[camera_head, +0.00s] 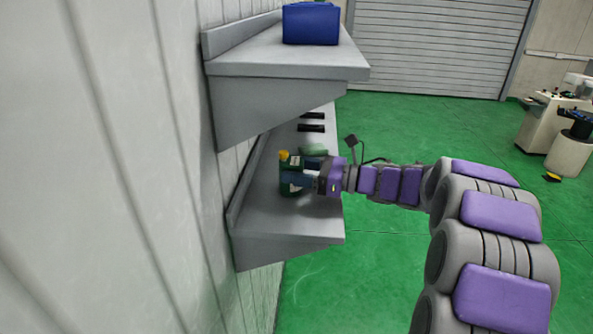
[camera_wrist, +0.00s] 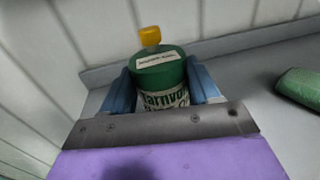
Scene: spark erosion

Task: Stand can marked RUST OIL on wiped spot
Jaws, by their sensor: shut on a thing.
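A green can with a yellow cap (camera_head: 284,155) stands on or just above the lower grey shelf (camera_head: 270,225); I cannot tell if its base touches. In the wrist view the can (camera_wrist: 160,75) has a white label on top, too small to read, and large lettering on its side, partly hidden; RUST OIL is not legible. My gripper (camera_head: 302,178) reaches in from the right, its blue fingers (camera_wrist: 161,88) shut on either side of the can. A faint paler patch shows on the shelf near the can; I cannot tell if it is the wiped spot.
Dark flat pieces (camera_head: 312,122) lie farther back. An upper shelf (camera_head: 290,62) with a blue box (camera_head: 311,24) overhangs. The wall borders the left. The shelf's front end is clear.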

